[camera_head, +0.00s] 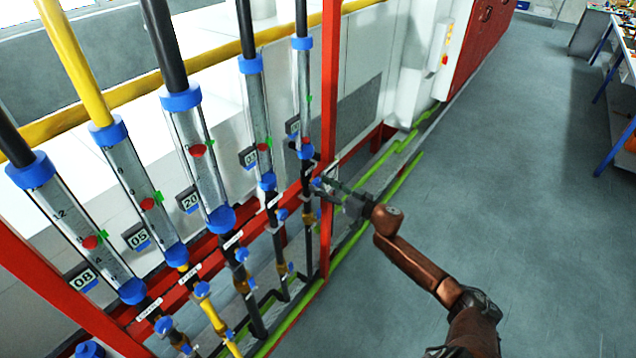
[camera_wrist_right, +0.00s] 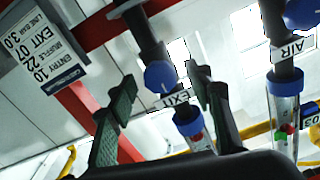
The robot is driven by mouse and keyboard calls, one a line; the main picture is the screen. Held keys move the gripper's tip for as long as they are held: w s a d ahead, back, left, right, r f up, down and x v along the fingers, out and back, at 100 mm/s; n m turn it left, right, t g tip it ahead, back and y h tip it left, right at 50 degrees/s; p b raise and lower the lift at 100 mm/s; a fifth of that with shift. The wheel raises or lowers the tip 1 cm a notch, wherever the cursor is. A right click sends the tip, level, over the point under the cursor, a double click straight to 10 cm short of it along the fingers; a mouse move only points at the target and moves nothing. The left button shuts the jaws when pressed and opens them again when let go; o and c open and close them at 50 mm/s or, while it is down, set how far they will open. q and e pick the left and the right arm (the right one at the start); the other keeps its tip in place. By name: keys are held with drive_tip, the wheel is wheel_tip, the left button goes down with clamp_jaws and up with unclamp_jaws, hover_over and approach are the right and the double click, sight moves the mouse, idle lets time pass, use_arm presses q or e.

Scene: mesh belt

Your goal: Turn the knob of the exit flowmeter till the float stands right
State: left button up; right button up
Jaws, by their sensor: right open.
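The exit flowmeter (camera_head: 303,85) is the rightmost clear tube in the head view. Its red float (camera_head: 305,141) sits low in the tube, just above the blue lower collar; a small green mark shows higher up. In the wrist view, the blue exit knob (camera_wrist_right: 160,74) sits on a dark valve beside the EXIT label (camera_wrist_right: 177,100). My right gripper (camera_wrist_right: 161,76) is open, its two dark green fingers on either side of the knob, with no clear contact. In the head view the right gripper (camera_head: 324,186) reaches in from the right, partly hiding the knob. My left gripper is not in view.
Several other flowmeters stand to the left, including the AIR one (camera_wrist_right: 284,105) near my gripper. A red upright post (camera_head: 329,100) stands close to the gripper. A settings card (camera_wrist_right: 40,50) hangs in the wrist view. Open floor (camera_head: 500,180) lies right.

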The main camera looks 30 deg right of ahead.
drive_tip(key=shift+x, duration=1.1)
drive_tip(key=shift+d, duration=0.15)
drive_tip(key=c, duration=1.2)
